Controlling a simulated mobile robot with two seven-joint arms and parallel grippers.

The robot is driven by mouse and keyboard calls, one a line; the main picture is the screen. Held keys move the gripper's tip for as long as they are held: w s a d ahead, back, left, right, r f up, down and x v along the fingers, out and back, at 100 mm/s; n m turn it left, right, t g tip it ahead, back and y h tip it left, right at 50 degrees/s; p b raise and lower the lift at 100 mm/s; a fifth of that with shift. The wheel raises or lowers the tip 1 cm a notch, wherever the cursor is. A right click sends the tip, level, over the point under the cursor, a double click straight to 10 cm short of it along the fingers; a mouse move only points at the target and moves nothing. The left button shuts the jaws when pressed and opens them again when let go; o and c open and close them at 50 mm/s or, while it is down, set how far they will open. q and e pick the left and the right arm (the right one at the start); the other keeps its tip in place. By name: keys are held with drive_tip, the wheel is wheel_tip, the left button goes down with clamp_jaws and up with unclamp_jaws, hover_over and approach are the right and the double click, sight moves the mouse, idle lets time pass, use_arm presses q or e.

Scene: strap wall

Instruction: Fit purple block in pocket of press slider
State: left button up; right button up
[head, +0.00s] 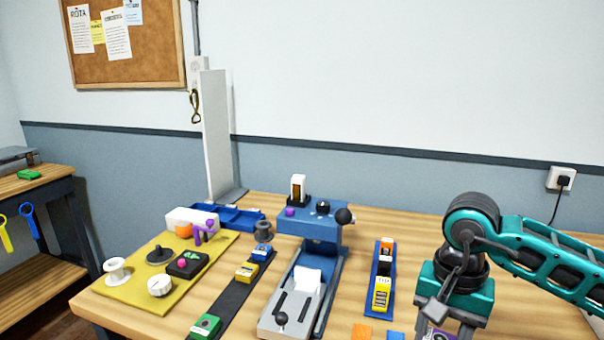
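A blue press (312,222) with a black ball knob stands mid-table. Its grey slider (275,322) extends toward me, with a white piece (308,279), dark slots and a black knob on it. I cannot make out the pocket clearly. A purple piece with white on it (438,334) shows at the bottom edge, mostly cut off, and may be the purple block. My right gripper (446,326) points down there. Its fingertips are partly out of frame, so I cannot tell whether it holds the piece. My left gripper is not in view.
A yellow board (133,288) with knobs and a purple part lies at left. A dark strip (232,297) with small blocks lies left of the press. A blue rack (376,269) with orange and yellow blocks stands right of it. Orange and blue tiles lie at the front.

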drive_tip(key=n, duration=0.1)
drive_tip(key=s+n, duration=0.1)
drive_tip(key=n, duration=0.1)
drive_tip(key=a+n, duration=0.1)
drive_tip(key=n, duration=0.1)
drive_tip(key=shift+s+a+f, duration=0.1)
drive_tip(key=shift+s+f, duration=0.05)
drive_tip(key=shift+f, duration=0.25)
drive_tip(key=shift+s+a+f+n, duration=0.1)
drive_tip(key=shift+s+a+n, duration=0.1)
drive_tip(key=shift+n, duration=0.5)
